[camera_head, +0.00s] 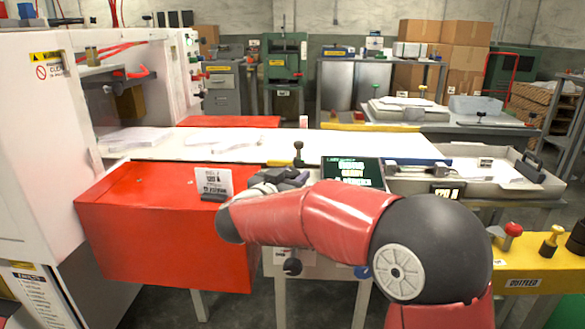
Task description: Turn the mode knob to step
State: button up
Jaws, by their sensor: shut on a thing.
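My arm reaches in from the lower right and bends back over the front of the bench. My gripper (292,178), grey, shows just past the bend, low by the left side of a dark display (352,172) with green and white text. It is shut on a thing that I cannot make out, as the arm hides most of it. A black knob (292,267) sits on the pale front panel (322,268) below the arm. A blue knob (362,272) is to its right. No mode mark can be read, so I cannot tell which control is the mode knob.
A red box-like cover (165,235) with a small sign (212,182) stands left of my arm. A dark-topped lever (298,150) stands behind my gripper. A yellow ledge (535,268) with red and yellow buttons is at right. A white bench top (270,143) runs behind.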

jog(key=shift+m+g+h, duration=0.5)
jog(key=shift+m+h, duration=0.1)
jog(key=shift+h, duration=0.5)
jog(key=shift+r, duration=0.1)
jog(key=o, duration=1)
jog(key=v, duration=0.7)
jog(key=shift+s+a, duration=0.25)
jog(key=shift+r, duration=0.15)
